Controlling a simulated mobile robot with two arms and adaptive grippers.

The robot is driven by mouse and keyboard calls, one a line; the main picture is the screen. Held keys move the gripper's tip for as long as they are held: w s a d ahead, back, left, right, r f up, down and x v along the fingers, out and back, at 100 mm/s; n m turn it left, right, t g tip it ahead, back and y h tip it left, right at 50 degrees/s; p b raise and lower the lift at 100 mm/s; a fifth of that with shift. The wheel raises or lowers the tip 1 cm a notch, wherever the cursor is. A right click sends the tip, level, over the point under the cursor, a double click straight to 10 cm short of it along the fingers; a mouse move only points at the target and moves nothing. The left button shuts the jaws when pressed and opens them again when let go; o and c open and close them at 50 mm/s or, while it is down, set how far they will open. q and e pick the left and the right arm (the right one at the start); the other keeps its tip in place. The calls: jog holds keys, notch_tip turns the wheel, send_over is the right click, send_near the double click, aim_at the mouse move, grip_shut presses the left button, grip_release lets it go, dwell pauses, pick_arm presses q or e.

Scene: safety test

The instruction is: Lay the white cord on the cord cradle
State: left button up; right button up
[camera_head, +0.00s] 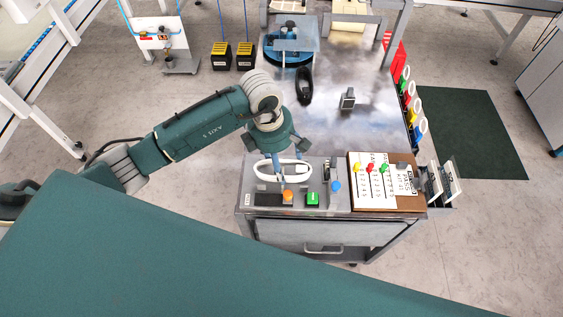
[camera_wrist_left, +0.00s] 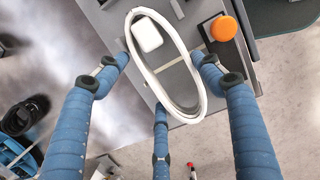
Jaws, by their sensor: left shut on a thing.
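The white cord (camera_head: 261,176) is a loop at the near left of the steel bench. In the left wrist view the cord (camera_wrist_left: 182,68) is a long oval between my blue fingers, with a white block (camera_wrist_left: 147,35) inside the loop. My left gripper (camera_head: 286,164) points down over the grey panel and is shut on the cord. In the left wrist view its fingers (camera_wrist_left: 161,78) touch both sides of the loop. I cannot tell for sure which thing is the cord cradle; a small grey bracket (camera_head: 347,101) stands farther back on the bench. My right gripper is not in view.
Beside the cord on the panel are an orange button (camera_head: 287,196), a green button (camera_head: 312,199) and a blue knob (camera_head: 336,185). A board with coloured tags (camera_head: 376,192) lies to the right. A black object (camera_head: 304,86) lies behind. The bench middle (camera_head: 340,130) is clear.

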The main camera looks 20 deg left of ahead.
pick_arm(q)
jog(key=o, duration=0.9)
jog(key=shift+s+d+f, duration=0.1)
jog(key=shift+s+f, duration=0.45)
jog(key=shift+f, duration=0.35)
jog(key=o, duration=0.5)
jog(key=shift+w+f, duration=0.1)
jog(key=shift+f, duration=0.05)
jog(key=shift+c, duration=0.2)
jog(key=shift+w+f, duration=0.15)
jog(key=shift+w, duration=0.25)
jog(key=shift+s+d, duration=0.1)
jog(key=shift+s, duration=0.1)
jog(key=shift+w+r, duration=0.15)
jog(key=shift+r, duration=0.35)
notch_tip(320, 180, up, 12)
jog(key=a, duration=0.2)
jog(key=shift+f, duration=0.2)
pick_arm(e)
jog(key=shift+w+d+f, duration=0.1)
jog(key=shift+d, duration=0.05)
